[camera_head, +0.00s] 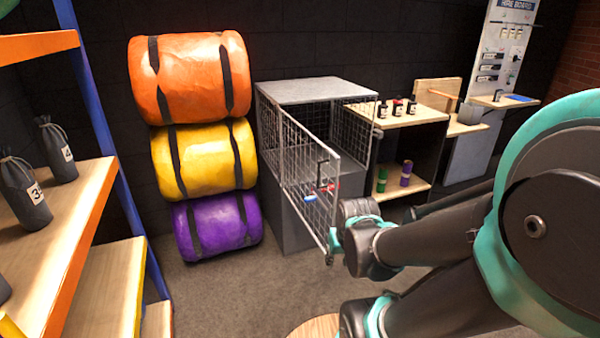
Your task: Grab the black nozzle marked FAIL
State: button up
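Several small black items (397,107), which look like nozzles, stand on the light wooden top of a bench right of the wire cage. They carry pale labels, too small to read, so I cannot tell which one says FAIL. My arm reaches in from the right. Its far end, with my gripper (334,243), is by the lower free edge of the cage door, well left of and nearer than the black items. The fingers are too small and partly hidden to tell open from shut, or whether they touch the door.
The wire cage (315,91) has its mesh door (309,165) swung out, with a red and blue fitting on it. Rolled orange, yellow and purple bundles (195,160) are stacked left of it. A shelf (75,215) with numbered dark bags is at left. Green and purple rolls (405,173) sit below the bench top.

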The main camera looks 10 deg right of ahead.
aim_at(398, 108)
jog(key=i+l+z, duration=0.35)
jog(key=i+z, duration=0.3)
jog(key=i, duration=0.2)
jog(key=i+l+z, duration=0.1)
jog(key=i+z, duration=0.25)
jog(key=i, duration=0.1)
